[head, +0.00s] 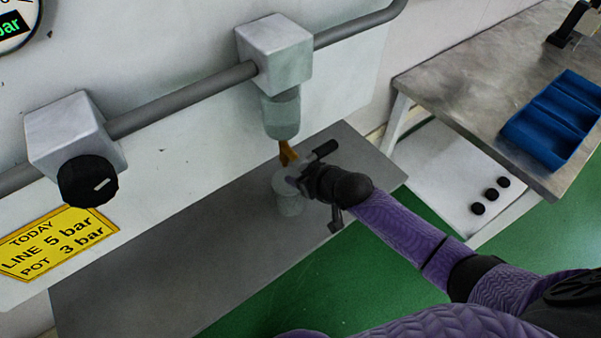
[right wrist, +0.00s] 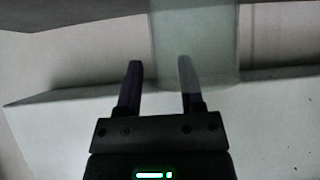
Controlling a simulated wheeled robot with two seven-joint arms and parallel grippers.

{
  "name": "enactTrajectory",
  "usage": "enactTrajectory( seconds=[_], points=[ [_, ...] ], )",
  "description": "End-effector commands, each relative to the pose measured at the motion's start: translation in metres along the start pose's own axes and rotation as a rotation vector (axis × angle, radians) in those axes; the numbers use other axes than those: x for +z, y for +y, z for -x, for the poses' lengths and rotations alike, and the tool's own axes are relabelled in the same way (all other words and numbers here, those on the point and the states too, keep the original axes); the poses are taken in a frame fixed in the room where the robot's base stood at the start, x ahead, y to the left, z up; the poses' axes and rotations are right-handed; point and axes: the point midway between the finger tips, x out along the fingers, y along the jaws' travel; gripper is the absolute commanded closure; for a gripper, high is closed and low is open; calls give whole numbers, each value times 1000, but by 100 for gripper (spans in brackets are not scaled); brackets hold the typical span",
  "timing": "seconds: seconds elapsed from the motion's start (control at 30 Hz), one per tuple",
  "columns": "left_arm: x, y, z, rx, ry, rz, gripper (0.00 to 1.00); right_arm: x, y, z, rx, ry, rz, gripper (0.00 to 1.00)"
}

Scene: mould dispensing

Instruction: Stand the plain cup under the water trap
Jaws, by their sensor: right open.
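The plain cup (head: 289,202), pale and translucent, stands upright on the grey shelf, below the water trap (head: 281,115). The trap's amber drain (head: 287,152) is just above the cup's mouth. My right gripper (head: 298,181) is open at the cup's upper right side and covers part of it. In the right wrist view, the gripper (right wrist: 160,68) has its fingers apart. The cup (right wrist: 215,45) shows there toward the right, overlapping the right finger, whose tip looks pale through it. Contact cannot be told. My left gripper is not in view.
The grey shelf (head: 160,270) is clear to the left. A grey pipe (head: 180,99) runs along the wall to a block with a black knob (head: 88,181). A metal table (head: 470,85) with a blue tray (head: 555,120) stands at the right.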

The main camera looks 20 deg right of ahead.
Motion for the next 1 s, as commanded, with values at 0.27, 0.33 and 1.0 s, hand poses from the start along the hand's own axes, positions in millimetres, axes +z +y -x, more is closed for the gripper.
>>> enactTrajectory(
  seconds=[0.27,0.33,1.0],
  points=[
    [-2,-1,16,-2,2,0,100,-4,0,25,1,-1,0,51],
    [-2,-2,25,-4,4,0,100,-5,0,42,0,-1,2,51],
    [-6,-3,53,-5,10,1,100,34,15,109,59,-63,-31,51]
  ],
)
